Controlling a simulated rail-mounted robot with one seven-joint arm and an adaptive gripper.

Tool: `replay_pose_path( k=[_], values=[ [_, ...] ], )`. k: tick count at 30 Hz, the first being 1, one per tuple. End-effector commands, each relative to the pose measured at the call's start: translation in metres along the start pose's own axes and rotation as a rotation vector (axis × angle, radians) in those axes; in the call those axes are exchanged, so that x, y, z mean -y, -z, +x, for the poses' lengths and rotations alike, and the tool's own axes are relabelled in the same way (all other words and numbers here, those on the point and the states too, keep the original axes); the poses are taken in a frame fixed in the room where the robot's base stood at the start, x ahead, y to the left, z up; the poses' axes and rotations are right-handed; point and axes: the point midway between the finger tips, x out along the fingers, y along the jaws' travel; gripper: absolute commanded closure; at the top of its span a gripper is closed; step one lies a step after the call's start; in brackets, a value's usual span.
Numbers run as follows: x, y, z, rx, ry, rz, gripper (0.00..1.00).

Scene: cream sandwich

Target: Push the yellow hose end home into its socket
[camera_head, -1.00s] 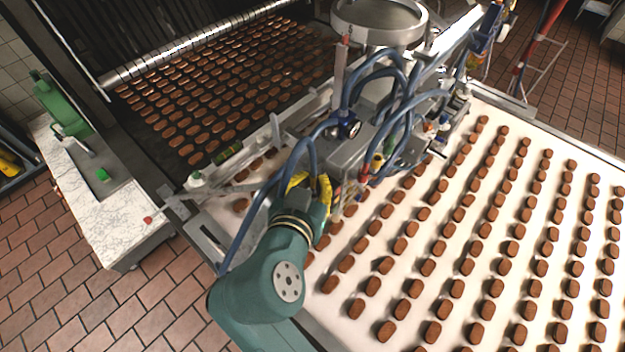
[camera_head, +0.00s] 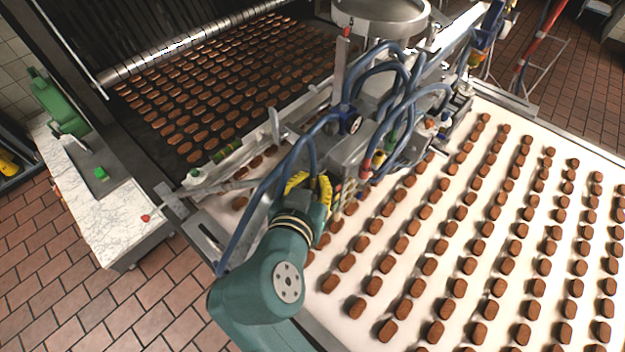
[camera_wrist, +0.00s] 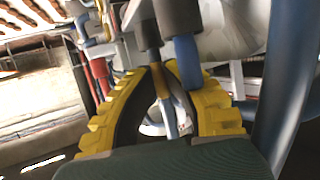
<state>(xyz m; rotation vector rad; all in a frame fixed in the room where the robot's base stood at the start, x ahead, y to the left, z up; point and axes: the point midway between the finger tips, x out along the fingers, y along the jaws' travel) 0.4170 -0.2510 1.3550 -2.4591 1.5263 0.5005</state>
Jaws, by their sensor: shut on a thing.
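My gripper (camera_head: 312,184) is at the near left side of the dispenser head (camera_head: 345,150), above the belt's left edge. In the wrist view its ribbed yellow fingers (camera_wrist: 166,68) converge at the tips. A thin ochre piece, apparently the yellow hose end (camera_wrist: 159,84), shows between them below a dark collar (camera_wrist: 147,36), and the fingers look shut on it. A blue fitting (camera_wrist: 187,68) sits close beside the right finger. I cannot make out the socket or how far the end is seated; in the head view my gripper hides that spot.
Blue hoses (camera_head: 247,235) loop around the dispenser; one runs close at the wrist view's right (camera_wrist: 291,85). A steel funnel (camera_head: 380,16) stands above. Rows of brown biscuits lie on the white belt (camera_head: 590,165). A marble-topped counter (camera_head: 115,220) is at left.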

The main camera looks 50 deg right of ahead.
Motion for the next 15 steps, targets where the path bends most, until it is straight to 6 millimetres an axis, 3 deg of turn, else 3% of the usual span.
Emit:
replay_pose_path(
  k=[2, 3, 7, 15],
  values=[
    [0.0000, -0.0045, 0.0018, 0.003, -0.001, -0.002, 1.00],
    [0.0000, -0.0039, 0.0016, 0.003, -0.001, -0.002, 0.85],
    [0.0001, -0.0046, 0.0017, 0.006, -0.001, -0.004, 0.60],
    [0.0012, -0.0066, 0.0023, 0.009, 0.001, -0.008, 0.60]
  ],
)
